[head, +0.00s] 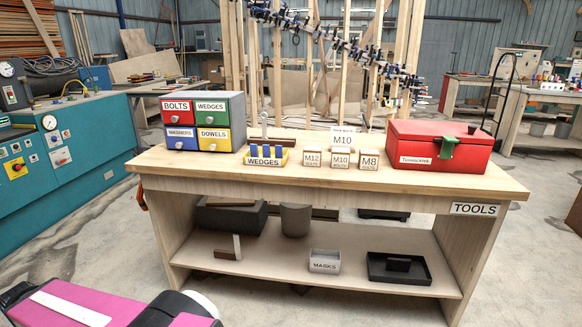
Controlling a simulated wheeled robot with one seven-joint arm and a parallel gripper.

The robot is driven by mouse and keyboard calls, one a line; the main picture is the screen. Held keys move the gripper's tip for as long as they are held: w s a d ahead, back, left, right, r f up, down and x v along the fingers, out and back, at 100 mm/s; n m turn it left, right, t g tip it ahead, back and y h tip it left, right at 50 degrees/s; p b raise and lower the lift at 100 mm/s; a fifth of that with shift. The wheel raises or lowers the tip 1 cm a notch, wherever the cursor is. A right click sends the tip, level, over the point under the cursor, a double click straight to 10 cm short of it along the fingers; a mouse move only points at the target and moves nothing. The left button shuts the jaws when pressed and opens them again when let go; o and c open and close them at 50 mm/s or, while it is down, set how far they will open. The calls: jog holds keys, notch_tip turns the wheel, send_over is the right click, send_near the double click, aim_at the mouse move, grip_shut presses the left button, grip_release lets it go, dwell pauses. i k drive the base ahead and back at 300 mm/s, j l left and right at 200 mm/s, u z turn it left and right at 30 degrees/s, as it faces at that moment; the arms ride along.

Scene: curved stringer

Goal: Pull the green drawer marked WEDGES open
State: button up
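The green drawer marked WEDGES (211,114) is the top right one of a small grey four-drawer cabinet (238,103) at the left end of the workbench. Its front looks flush with its neighbours, with a small pale knob (210,118). Around it are the red BOLTS drawer (176,112), the blue WASHERS drawer (181,138) and the yellow DOWELS drawer (214,139). A magenta and black part of my own body shows at the lower left. My gripper is not in view.
A yellow WEDGES holder with blue pieces (266,156) stands right of the cabinet. Small M12, M10 and M8 boxes (340,158) and a red toolbox (440,147) stand further right. The bench's front edge (330,187) lies before the cabinet. A teal machine (75,150) stands left.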

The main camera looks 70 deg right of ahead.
aim_at(207, 112)
jog(key=z, duration=2.55)
